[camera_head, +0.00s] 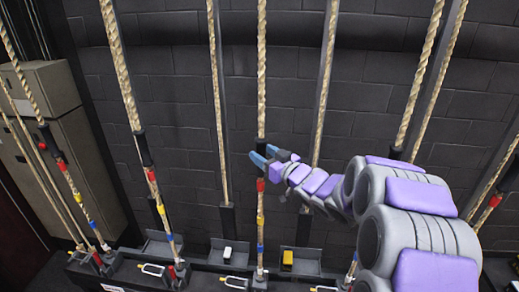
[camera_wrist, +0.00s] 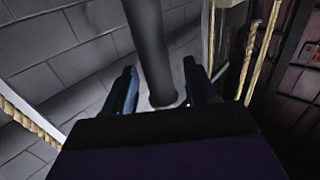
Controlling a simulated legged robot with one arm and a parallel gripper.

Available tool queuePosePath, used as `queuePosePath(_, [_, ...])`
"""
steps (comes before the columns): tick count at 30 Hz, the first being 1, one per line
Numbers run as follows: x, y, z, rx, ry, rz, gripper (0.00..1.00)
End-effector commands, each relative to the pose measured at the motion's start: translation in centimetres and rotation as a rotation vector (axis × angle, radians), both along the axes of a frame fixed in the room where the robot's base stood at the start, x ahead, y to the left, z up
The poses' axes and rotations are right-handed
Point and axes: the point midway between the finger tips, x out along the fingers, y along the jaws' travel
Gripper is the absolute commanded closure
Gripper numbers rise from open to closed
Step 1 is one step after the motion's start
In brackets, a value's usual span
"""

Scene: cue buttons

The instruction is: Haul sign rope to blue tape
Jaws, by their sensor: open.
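Several tan ropes hang in front of the wall. The middle rope (camera_head: 262,70) has a black sleeve (camera_head: 261,147), with red tape (camera_head: 261,185), yellow tape (camera_head: 260,216) and blue tape (camera_head: 260,247) below it. No readable label shows which rope is the sign rope. My gripper (camera_head: 267,156) is at the black sleeve, just above the red tape. In the wrist view, its two dark fingers (camera_wrist: 160,92) stand apart, with the thick dark sleeve (camera_wrist: 152,45) between them. I cannot tell whether either finger touches it.
Ropes with taped bands hang left (camera_head: 122,70) and right (camera_head: 425,75). A dark rail with white-handled levers (camera_head: 236,283) runs along the bottom. A yellow block (camera_head: 288,258) and a white block (camera_head: 227,254) sit in trays behind it. A grey cabinet (camera_head: 45,90) stands left.

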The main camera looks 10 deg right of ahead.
Motion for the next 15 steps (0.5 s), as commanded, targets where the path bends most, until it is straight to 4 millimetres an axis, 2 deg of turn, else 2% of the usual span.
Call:
queuePosePath(6, [1.9,1.0,0.2,0.000,-0.003,0.001,0.43])
queuePosePath(15, [2.3,1.2,0.1,0.000,-0.002,0.000,0.43])
